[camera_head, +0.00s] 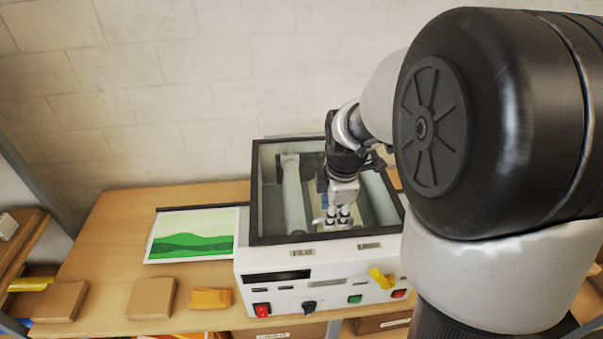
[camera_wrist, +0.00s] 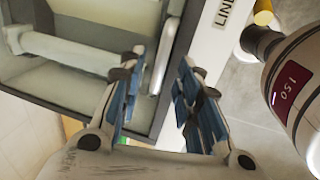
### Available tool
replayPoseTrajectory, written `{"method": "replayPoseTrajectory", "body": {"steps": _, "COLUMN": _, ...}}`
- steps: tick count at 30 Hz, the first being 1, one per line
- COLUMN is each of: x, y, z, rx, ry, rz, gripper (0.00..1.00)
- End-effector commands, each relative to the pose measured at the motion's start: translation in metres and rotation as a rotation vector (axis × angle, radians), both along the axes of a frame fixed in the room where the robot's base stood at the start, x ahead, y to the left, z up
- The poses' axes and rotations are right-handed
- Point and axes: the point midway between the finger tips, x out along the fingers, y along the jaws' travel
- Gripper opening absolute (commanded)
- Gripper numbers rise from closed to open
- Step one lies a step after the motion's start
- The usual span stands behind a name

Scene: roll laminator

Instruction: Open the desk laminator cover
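The white desk laminator (camera_head: 335,275) stands on the wooden bench. A dark rectangular frame (camera_head: 251,205) surrounds its top, and pale rollers (camera_head: 293,195) show inside it. Whether a clear cover pane fills the frame I cannot tell. My gripper (camera_head: 338,220) points down over the front part of the frame. In the wrist view my gripper (camera_wrist: 163,58) has its blue-padded fingers apart. A short pale bar (camera_wrist: 164,52) near the frame's front edge shows between the fingertips; contact cannot be told. A pale roller (camera_wrist: 65,50) lies to the left there.
A green landscape print (camera_head: 192,235) lies left of the laminator. A wall stands behind.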

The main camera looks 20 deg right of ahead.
Motion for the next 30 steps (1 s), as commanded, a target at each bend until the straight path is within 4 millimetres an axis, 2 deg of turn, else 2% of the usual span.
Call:
{"method": "replayPoseTrajectory", "body": {"steps": 5, "x": 0.002, "y": -0.001, "z": -0.015, "rx": 0.001, "ry": 0.002, "rz": 0.0, "gripper": 0.31}}
{"method": "replayPoseTrajectory", "body": {"steps": 14, "x": 0.003, "y": -0.001, "z": -0.017, "rx": 0.0, "ry": -0.001, "rz": 0.0, "gripper": 0.31}}
{"method": "replayPoseTrajectory", "body": {"steps": 28, "x": 0.003, "y": -0.001, "z": -0.017, "rx": 0.0, "ry": -0.001, "rz": 0.0, "gripper": 0.01}}
{"method": "replayPoseTrajectory", "body": {"steps": 30, "x": 0.003, "y": -0.001, "z": -0.017, "rx": 0.0, "ry": -0.001, "rz": 0.0, "gripper": 0.0}}
